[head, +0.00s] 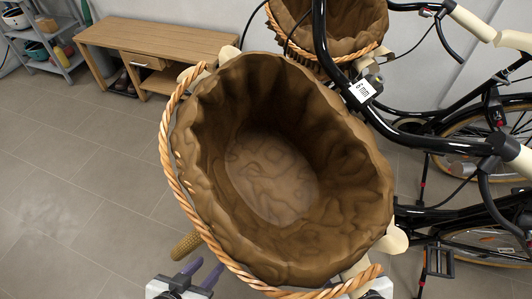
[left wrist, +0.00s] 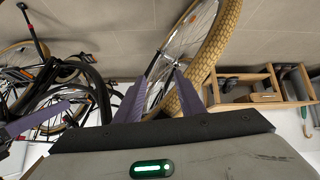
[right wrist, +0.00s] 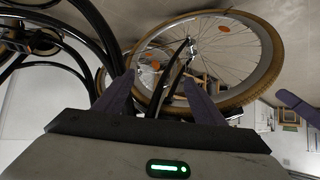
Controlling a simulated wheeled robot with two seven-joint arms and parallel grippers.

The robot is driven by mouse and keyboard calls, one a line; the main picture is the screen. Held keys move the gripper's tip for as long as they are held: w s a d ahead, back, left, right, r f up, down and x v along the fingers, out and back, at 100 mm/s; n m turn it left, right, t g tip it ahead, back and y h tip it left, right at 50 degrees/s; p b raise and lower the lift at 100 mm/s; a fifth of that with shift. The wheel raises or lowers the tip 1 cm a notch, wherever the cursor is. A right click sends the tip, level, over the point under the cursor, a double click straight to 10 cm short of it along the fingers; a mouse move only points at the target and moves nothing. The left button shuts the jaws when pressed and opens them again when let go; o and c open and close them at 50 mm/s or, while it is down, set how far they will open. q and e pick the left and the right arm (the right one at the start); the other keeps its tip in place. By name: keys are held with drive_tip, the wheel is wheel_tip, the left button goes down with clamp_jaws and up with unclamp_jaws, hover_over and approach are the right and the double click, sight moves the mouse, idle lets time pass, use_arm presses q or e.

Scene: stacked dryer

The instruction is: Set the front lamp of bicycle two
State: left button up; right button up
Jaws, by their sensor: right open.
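A bicycle's large wicker basket (head: 165,145) with a brown liner fills the middle of the head view. Its black handlebar (head: 400,135) carries a small white label (head: 362,90). The basket hides most of the front wheel (head: 185,245). The wheel shows in the left wrist view (left wrist: 215,42) and the right wrist view (right wrist: 272,55). I cannot make out a front lamp. My left gripper (head: 199,273) is open and empty, low beside the tyre. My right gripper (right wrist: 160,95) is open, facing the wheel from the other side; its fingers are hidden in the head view.
A second bicycle with a similar basket (head: 335,45) stands behind, close on the right. A wooden bench (head: 150,35) and a grey shelf (head: 45,45) stand along the back wall. The tiled floor (head: 75,180) on the left is clear.

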drive_tip(key=w+a+r+n+t+y+b, duration=0.1)
drive_tip(key=w+a+n+t+y+b, duration=0.15)
drive_tip(key=w+b, duration=0.25)
drive_tip(key=w+a+r+n+t+y+b, duration=0.1)
drive_tip(key=w+a+n+t+b, duration=0.15)
drive_tip(key=w+b, duration=0.2)
use_arm(q)
drive_tip(key=w+d+f+h+b, duration=0.1)
drive_tip(key=d+f+b, duration=0.2)
drive_tip(key=f+b, duration=0.3)
wheel_tip(320, 180, down, 4)
drive_tip(key=shift+w+f, duration=0.1)
drive_tip(key=shift+w, duration=0.25)
use_arm(e)
drive_tip(key=w+a+r+n+y, duration=0.2)
drive_tip(key=a, duration=0.1)
drive_tip(key=w+a+r+n+y, duration=0.2)
drive_tip(key=w+a+n+y, duration=0.1)
drive_tip(key=a, duration=0.1)
drive_tip(key=w+a+r+n+t+y, duration=0.1)
drive_tip(key=w+a+r+n+y, duration=0.1)
drive_tip(key=w+a+r+n, duration=0.1)
drive_tip(key=shift+w+a, duration=0.2)
drive_tip(key=shift+w, duration=0.05)
drive_tip(key=shift+c, duration=0.2)
